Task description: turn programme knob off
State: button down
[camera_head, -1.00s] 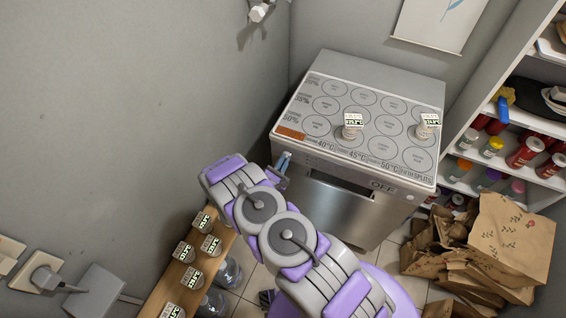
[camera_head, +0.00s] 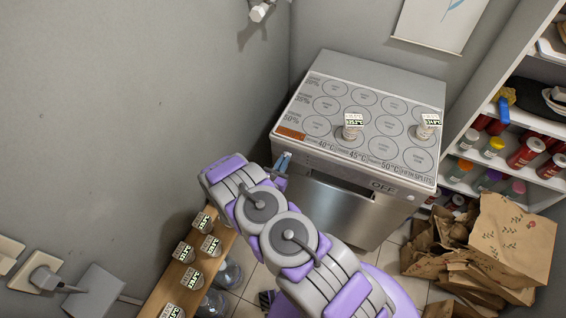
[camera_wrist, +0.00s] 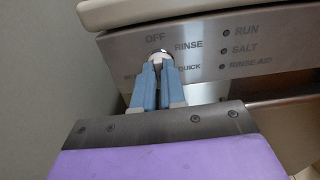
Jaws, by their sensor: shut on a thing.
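The programme knob (camera_wrist: 159,54) is a small pale metal knob on the steel front panel in the wrist view. OFF is printed above it, RINSE to its upper right and QUICK to its lower right. A label at its lower left is partly covered. My gripper (camera_wrist: 158,68) has its two blue fingers closed on the knob, one on each side, and they hide its lower part. I cannot tell where the knob points. In the head view my gripper (camera_head: 283,163) is at the upper left of the dishwasher's front (camera_head: 345,205); the knob is hidden there.
Two labelled jars (camera_head: 352,127) stand on the dishwasher top, marked with circles. A wooden shelf (camera_head: 160,292) with several jars is at lower left. Paper bags (camera_head: 510,240) lie at right below an open shelf unit (camera_head: 470,115). A grey wall closes off the left.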

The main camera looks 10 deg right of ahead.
jog(key=shift+a+f, duration=0.1)
jog(key=shift+f, duration=0.1)
jog(key=c, duration=1.2)
grip_release()
jog(key=shift+w, duration=0.1)
jog(key=p+v, duration=0.2)
jog(key=v, duration=1.5)
jog(key=shift+a, duration=0.15)
